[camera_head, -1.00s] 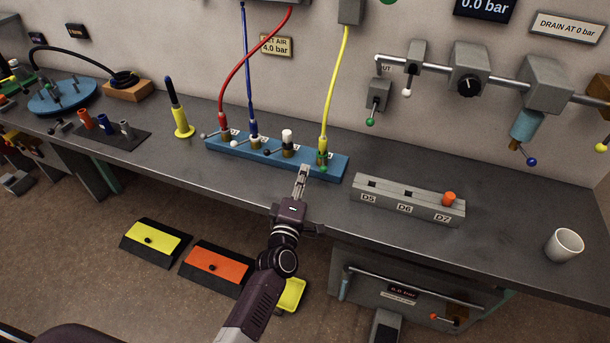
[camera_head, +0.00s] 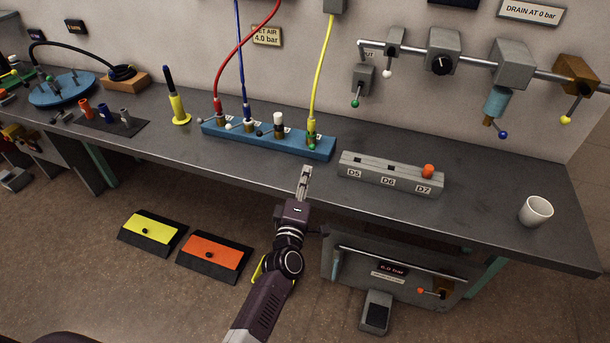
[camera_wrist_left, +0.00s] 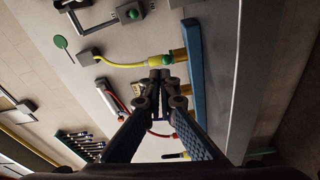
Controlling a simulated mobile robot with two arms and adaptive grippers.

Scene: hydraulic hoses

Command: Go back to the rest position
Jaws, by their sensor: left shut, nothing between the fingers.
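My left gripper (camera_head: 305,172) is shut and empty. In the head view it shows over the front part of the workbench (camera_head: 240,167), in front of the right end of the blue manifold block (camera_head: 265,142). In the left wrist view its two fingers (camera_wrist_left: 160,80) meet at the tips, with the blue block (camera_wrist_left: 195,70) to their right. A red hose (camera_head: 228,67), a blue hose (camera_head: 241,60) and a yellow hose (camera_head: 322,75) run up from the block. The gripper looks apart from the hoses. My right gripper is not in view.
A wall pipe with valves (camera_head: 443,52) is above.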

